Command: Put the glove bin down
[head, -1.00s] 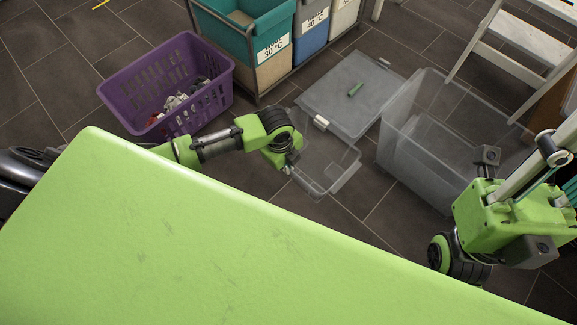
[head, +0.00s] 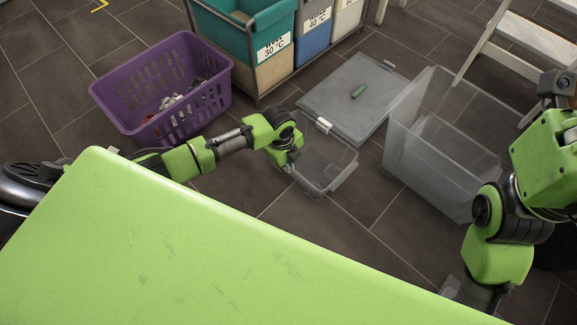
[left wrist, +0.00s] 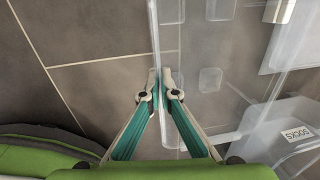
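A small clear bin (head: 332,172), which I take for the glove bin, is low over or on the floor in the head view; I cannot tell whether it touches. No glove label is readable on it. My left gripper (head: 288,169) is at its near left side. In the left wrist view my left gripper (left wrist: 161,84) has its fingertips together on the thin upright clear wall (left wrist: 155,35). My right arm is at the right edge of the head view; its gripper is hidden or out of frame.
A large clear container (head: 425,150) stands right, a purple basket (head: 125,100) left. Labelled hampers (head: 272,75) stand behind. A SOCKS label (left wrist: 296,133) shows in the wrist view. A green surface (head: 200,250) fills the foreground.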

